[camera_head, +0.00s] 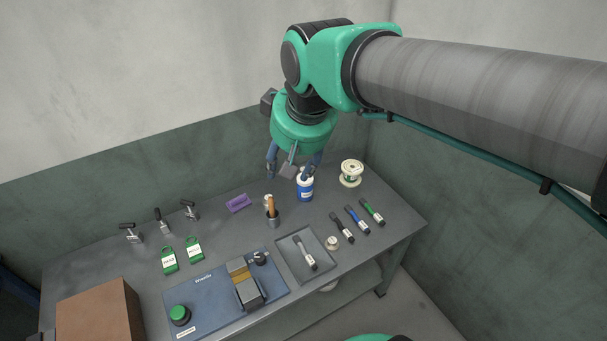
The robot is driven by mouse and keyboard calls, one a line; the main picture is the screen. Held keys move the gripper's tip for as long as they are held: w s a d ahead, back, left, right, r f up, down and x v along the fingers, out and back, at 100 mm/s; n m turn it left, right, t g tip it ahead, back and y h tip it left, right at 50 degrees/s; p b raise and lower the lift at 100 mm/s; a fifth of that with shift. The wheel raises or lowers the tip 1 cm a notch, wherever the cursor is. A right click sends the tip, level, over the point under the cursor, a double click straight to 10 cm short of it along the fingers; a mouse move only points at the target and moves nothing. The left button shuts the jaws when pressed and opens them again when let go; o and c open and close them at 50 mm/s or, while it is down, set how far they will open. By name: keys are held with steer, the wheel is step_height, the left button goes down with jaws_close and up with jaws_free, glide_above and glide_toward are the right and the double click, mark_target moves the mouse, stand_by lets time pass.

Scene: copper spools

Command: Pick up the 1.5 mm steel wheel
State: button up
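My gripper (291,172) hangs above the back right part of the grey bench, below the green wrist. Its two dark fingers are spread apart. A small grey block (288,171) shows between them; I cannot tell whether it is part of the gripper or a separate thing. No label reading 1.5 mm is legible. Three small grey pieces with black handles, at the left (131,233), middle (163,221) and right (190,210), stand at the back left, well away from the gripper. I cannot tell which thing, if any, is the steel wheel.
A blue-and-white bottle (305,188) stands just below the gripper, and a white-flanged spool (350,173) to its right. A cup with a brush (272,217), a grey tray (287,255), several markers, green tags, a blue fixture (205,297) and a brown box (97,312) crowd the bench (95,262).

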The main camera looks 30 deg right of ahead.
steer(key=w+d+f+g+p, duration=0.1)
steer(key=w+d+f, duration=0.25)
steer(key=w, duration=0.75)
steer(key=w+d+f+n+g, duration=0.15)
steer(key=w+d, duration=0.35)
steer(key=w, duration=0.5)
steer(key=w+d+f+p, duration=0.1)
steer(key=w+d+f, duration=0.3)
steer(key=w, duration=0.7)
steer(key=w+d+f, duration=0.5)
steer(key=d+f, duration=0.1)
steer(key=f, duration=0.4)
steer(key=w+d+f+g+p, duration=0.1)
steer(key=w+d+f, duration=0.4)
steer(key=f, duration=0.6)
steer(key=w+d+f+g+p, duration=0.1)
steer(key=w+d+f, duration=0.5)
steer(key=f, duration=0.4)
steer(key=shift+d+f+n, duration=0.2)
steer(key=shift+d+n, duration=0.25)
steer(key=shift+d, duration=0.3)
steer(key=shift+w+f, duration=0.1)
steer(key=shift+f, duration=4.2)
steer(key=shift+f, duration=0.1)
steer(key=shift+f+b, duration=0.45)
steer(key=shift+f, duration=2.05)
